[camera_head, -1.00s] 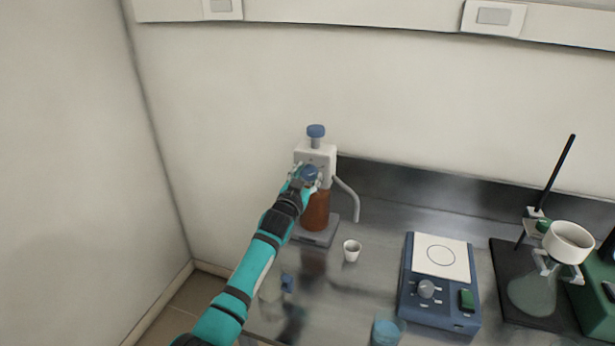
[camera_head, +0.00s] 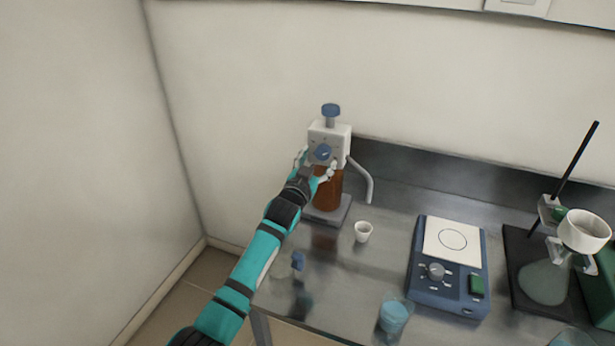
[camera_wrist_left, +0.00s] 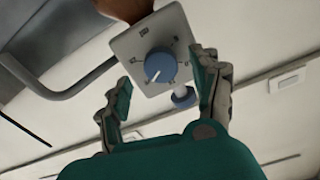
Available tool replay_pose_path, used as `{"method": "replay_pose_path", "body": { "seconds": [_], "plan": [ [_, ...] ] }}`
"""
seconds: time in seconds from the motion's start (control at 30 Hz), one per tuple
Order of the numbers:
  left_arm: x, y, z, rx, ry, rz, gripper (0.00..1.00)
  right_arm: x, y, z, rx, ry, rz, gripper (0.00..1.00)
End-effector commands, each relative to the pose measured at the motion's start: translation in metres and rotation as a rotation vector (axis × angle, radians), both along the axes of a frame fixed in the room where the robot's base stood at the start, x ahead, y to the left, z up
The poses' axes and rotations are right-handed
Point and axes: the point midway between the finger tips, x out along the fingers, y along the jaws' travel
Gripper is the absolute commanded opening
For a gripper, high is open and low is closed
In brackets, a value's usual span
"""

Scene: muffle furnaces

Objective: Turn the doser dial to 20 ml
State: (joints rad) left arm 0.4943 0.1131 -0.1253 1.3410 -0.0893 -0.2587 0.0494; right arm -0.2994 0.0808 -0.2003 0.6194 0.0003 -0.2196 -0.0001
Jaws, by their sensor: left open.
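The doser (camera_head: 329,133) is a white block with a blue top knob, on a brown bottle (camera_head: 328,190), at the back left of the bench. Its blue dial (camera_head: 322,152) faces me; in the left wrist view the dial (camera_wrist_left: 160,65) has a white pointer mark and sits on a white plate with small markings too blurred to read. My left gripper (camera_head: 317,165) is open in front of the doser. In the left wrist view its fingers (camera_wrist_left: 163,92) are spread either side of the dial, apart from it. My right gripper does not show.
A curved spout (camera_head: 367,180) comes off the doser's right side, above a small white cup (camera_head: 363,231). A blue stirrer (camera_head: 447,268), a beaker of blue liquid (camera_head: 395,315) and a stand with a flask (camera_head: 546,280) are to the right.

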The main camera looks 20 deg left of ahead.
Motion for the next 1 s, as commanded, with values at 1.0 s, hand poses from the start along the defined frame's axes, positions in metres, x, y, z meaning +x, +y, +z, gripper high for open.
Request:
{"method": "replay_pose_path", "body": {
  "seconds": [1.0],
  "plan": [
    [-0.086,0.004,-0.001,0.001,0.003,0.001,0.65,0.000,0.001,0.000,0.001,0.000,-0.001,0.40]
  ]
}}
